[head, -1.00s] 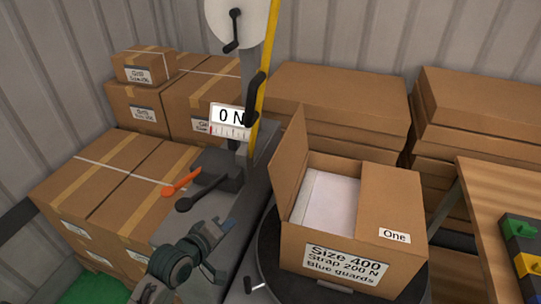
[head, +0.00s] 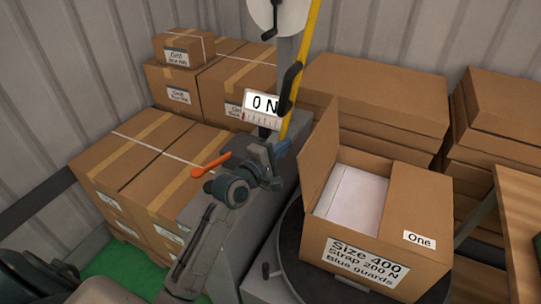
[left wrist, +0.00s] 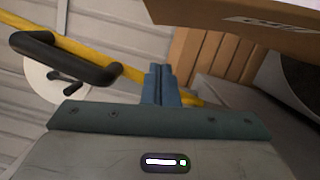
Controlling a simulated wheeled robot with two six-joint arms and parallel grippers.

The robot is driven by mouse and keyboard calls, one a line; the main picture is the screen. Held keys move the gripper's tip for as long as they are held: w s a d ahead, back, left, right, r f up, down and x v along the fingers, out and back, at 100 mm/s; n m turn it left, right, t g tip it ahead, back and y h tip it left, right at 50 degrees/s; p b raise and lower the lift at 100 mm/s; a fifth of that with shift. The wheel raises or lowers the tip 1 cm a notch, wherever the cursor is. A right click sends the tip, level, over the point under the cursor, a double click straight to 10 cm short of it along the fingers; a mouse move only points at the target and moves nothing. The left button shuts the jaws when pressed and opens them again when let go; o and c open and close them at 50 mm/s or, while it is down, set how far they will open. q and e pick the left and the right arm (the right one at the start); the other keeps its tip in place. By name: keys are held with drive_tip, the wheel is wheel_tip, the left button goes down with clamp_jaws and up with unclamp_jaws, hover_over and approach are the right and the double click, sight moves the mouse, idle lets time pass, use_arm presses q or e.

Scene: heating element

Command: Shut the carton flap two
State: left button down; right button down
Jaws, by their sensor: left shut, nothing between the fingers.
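The open carton (head: 350,232) stands on a dark round turntable (head: 290,245). Its right flap, labelled "One" (head: 418,215), lies flat over the right part of the opening. Its left flap (head: 319,160) stands upright, and white contents (head: 350,197) show between the flaps. My left gripper (head: 279,150) is shut and empty, in the air to the left of the upright flap and apart from it. In the left wrist view its blue fingers (left wrist: 161,85) are together, with a cardboard edge (left wrist: 235,14) above and to the right. My right gripper is not in view.
A strapping machine with a yellow strap (head: 304,60), a black handle (head: 291,85), an orange lever (head: 211,165) and a "0 N" gauge (head: 263,104) stands close to my left gripper. Stacked boxes (head: 150,165) fill the left and more cartons (head: 375,95) stand behind. A wooden table (head: 520,220) is at right.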

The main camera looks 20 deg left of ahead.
use_arm(q)
drive_tip(key=d, duration=0.2)
drive_tip(key=w+d+p, duration=0.1)
drive_tip(key=d, duration=0.1)
drive_tip(key=shift+d+r, duration=0.1)
drive_tip(key=shift+r, duration=0.25)
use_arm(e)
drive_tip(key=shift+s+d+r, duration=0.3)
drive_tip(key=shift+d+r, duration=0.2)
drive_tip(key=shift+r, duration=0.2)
use_arm(q)
drive_tip(key=shift+s+r, duration=0.1)
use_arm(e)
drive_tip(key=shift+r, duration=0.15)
